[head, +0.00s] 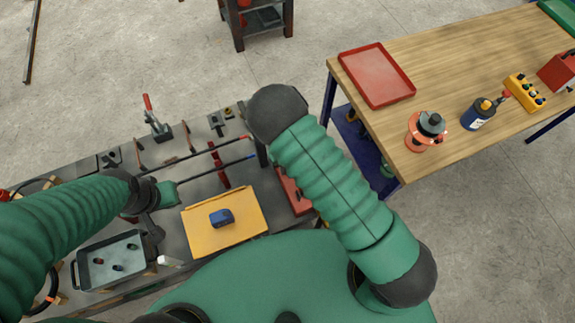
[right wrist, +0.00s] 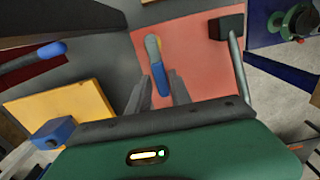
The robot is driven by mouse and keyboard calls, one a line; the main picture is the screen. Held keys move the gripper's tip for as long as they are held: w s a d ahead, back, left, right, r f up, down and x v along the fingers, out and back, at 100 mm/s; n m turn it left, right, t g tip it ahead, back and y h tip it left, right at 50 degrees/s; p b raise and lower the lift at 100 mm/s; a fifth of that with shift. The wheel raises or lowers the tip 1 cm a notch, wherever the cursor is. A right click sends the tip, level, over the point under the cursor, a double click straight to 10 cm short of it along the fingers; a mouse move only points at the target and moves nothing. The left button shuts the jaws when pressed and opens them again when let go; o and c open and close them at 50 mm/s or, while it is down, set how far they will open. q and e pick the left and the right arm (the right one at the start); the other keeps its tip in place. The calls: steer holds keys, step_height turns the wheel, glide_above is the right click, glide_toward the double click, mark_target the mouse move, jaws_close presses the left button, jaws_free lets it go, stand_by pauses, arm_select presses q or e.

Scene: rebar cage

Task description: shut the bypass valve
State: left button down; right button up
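In the right wrist view a short lever with a blue grip (right wrist: 161,84) and a yellowish-grey end stands over a salmon-red plate (right wrist: 190,58); it looks like the valve handle. My right gripper (right wrist: 158,76) is open, with one finger on each side of the blue grip. I cannot tell whether either finger touches it. In the head view my right arm hides this gripper and the lever; part of the red plate (head: 291,192) shows beside the arm. My left gripper (head: 172,192) is over the grey bench, left of the yellow board; its fingers are not clear.
The yellow board (head: 246,226) carries a blue block (head: 221,217). Rods with red and blue ends cross the bench near a red-handled clamp (head: 155,120). A grey tray (head: 111,275) lies at lower left. A wooden table (head: 450,70) with a red tray (head: 377,74) stands right.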

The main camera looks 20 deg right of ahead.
steer(key=shift+o, duration=1)
step_height(320, 180, up, 17)
steer(key=p, duration=1.6)
steer(key=shift+w+f, duration=0.15)
steer(key=shift+f, duration=0.05)
steer(key=s+d+f+n+t+b, duration=0.1)
steer(key=s+n+b, duration=0.4)
steer(key=n+b, duration=0.8)
steer(key=s+d+f+n+t+b, duration=0.1)
steer(key=s+d+n+b, duration=0.4)
steer(key=n+b, duration=0.9)
steer(key=s+f+n, duration=0.1)
steer(key=n, duration=0.7)
steer(key=shift+d+f+t, duration=0.2)
steer(key=shift+f+t, duration=0.1)
steer(key=shift+f, duration=0.05)
